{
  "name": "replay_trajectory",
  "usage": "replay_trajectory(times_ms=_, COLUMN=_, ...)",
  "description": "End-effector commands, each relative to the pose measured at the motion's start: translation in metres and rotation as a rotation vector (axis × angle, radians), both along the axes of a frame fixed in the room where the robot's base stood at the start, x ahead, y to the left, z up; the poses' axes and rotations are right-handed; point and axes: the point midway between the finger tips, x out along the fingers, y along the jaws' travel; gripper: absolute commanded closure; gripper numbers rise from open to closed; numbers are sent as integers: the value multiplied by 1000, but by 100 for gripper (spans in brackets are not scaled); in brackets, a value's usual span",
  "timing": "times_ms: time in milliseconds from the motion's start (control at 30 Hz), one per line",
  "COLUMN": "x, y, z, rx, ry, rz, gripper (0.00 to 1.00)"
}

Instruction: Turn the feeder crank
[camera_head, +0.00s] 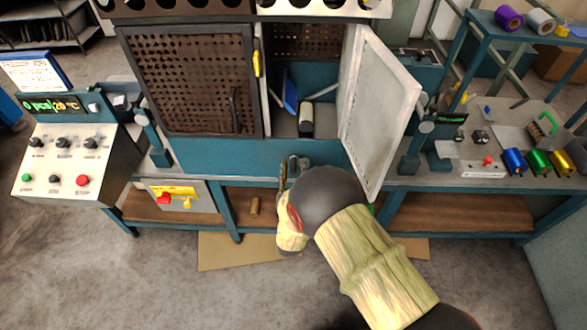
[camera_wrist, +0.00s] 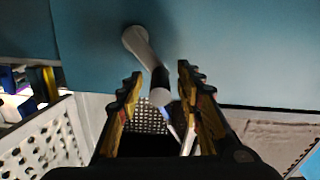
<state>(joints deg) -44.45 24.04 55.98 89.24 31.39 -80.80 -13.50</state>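The feeder crank (camera_wrist: 140,45) shows in the wrist view as a pale grey arm on the teal machine front. Its handle (camera_wrist: 160,80) is dark with a pale end. My gripper (camera_wrist: 160,76) is open, with one finger on each side of the handle; no clear contact shows. In the head view my gripper (camera_head: 285,177) is at the machine's lower front, mostly hidden by my arm. A small grey part of the crank (camera_head: 301,163) shows beside it.
The machine's white right door (camera_head: 378,110) stands open close to my arm; the dark perforated left door (camera_head: 190,80) is shut. A control panel (camera_head: 68,160) is at left. Spools and small tools lie on the right bench (camera_head: 440,182).

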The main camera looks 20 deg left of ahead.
Motion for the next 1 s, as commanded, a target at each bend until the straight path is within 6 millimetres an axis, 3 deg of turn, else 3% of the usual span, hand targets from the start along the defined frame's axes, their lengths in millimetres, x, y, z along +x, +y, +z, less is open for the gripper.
replay_trajectory(times_ms=667, x=0, y=0, z=0, rx=0, ry=0, rz=0, gripper=100)
replay_trajectory(times_ms=1000, x=0, y=0, z=0, rx=0, ry=0, rz=0, gripper=100)
